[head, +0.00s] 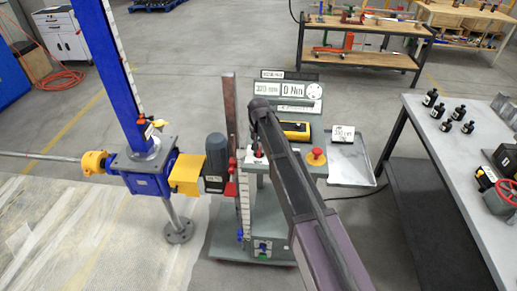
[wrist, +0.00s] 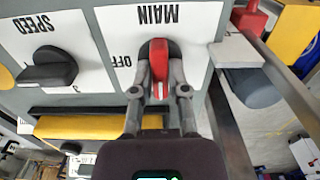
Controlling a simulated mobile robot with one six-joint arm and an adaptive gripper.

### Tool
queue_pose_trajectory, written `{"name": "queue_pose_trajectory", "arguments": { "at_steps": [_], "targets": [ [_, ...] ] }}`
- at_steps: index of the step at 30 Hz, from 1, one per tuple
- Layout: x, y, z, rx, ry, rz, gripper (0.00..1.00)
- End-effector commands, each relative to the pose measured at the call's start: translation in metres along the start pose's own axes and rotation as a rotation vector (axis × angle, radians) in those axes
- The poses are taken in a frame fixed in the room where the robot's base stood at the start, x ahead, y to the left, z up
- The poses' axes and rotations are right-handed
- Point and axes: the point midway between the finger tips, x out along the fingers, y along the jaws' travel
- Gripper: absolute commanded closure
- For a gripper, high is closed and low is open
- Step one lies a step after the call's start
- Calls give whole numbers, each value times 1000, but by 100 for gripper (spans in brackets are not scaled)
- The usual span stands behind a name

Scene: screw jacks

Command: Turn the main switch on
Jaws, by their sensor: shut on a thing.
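The main switch (wrist: 159,60) has a red handle on a dark round base, set in a white plate labelled MAIN, which reads upside down in the wrist view. The OFF label (wrist: 121,62) is beside it on the left. The handle lies roughly up and down in that picture. My gripper (wrist: 160,80) is shut on the red handle, one finger on each side. In the head view my arm covers most of the gripper and switch, above the grey cabinet top.
A black SPEED knob (wrist: 49,69) is left of the switch in the wrist view. In the head view, a red emergency button (head: 316,155) and a yellow device (head: 295,130) are close by. A grey motor (head: 216,160) and blue screw jack (head: 143,170) stand left; a bench (head: 455,170) is right.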

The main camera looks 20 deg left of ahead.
Motion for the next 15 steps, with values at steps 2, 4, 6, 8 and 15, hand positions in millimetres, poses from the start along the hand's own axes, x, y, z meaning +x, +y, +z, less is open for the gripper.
{"name": "queue_pose_trajectory", "arguments": {
  "at_steps": [2, 4, 6, 8, 15],
  "targets": [
    [0, 0, 0, -2, 0, 0, 100],
    [0, 0, 0, -1, -1, 0, 100],
    [0, 0, 0, -1, -1, 0, 71],
    [0, 0, 0, -1, -1, 0, 53],
    [0, 0, 0, 0, 0, 0, 46]
  ]
}}
